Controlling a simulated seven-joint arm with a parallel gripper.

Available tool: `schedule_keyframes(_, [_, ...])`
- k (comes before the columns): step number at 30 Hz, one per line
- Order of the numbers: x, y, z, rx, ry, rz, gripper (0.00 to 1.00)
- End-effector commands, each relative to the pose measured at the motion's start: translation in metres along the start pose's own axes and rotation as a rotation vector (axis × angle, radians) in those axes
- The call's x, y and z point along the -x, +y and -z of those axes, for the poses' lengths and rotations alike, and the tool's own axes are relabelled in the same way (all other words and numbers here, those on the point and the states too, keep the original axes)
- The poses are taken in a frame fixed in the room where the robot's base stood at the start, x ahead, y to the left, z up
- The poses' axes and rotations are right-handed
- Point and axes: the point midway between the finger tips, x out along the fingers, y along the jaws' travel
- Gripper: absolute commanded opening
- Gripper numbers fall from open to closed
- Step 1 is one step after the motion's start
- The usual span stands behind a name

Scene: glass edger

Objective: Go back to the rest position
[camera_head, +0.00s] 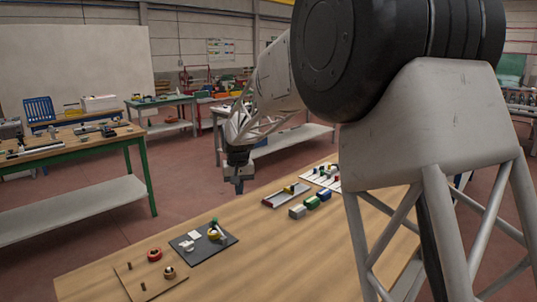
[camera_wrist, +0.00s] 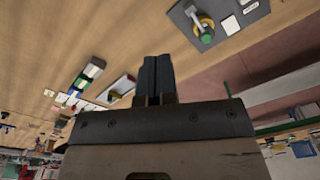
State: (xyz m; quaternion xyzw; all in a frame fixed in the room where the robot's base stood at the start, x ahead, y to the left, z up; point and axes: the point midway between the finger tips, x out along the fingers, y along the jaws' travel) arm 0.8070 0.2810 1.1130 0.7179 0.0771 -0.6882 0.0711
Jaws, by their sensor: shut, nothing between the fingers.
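My gripper (camera_head: 238,183) hangs pointing down in the head view, above the far edge of the wooden table (camera_head: 215,272) and clear of everything on it. In the wrist view the two dark fingers (camera_wrist: 155,68) lie together, shut with nothing between them. My large arm links cover the right part of the head view and hide part of the table.
A dark mat (camera_head: 203,257) holds a yellow ring with a green-handled tool and white cards. Several coloured blocks (camera_head: 311,203), a tray (camera_head: 285,195) and a white sheet (camera_head: 322,178) lie farther right.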

Motion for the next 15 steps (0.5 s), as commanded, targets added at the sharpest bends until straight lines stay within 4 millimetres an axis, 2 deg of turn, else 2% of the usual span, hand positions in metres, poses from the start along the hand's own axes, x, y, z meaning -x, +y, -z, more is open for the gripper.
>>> schedule_keyframes(1, [0.009,0.010,-0.012,-0.007,0.006,0.000,0.00])
schedule_keyframes(6, [0.032,0.036,-0.050,-0.025,0.021,0.000,0.00])
schedule_keyframes(15, [0.063,0.077,-0.121,-0.056,0.047,-0.002,0.00])
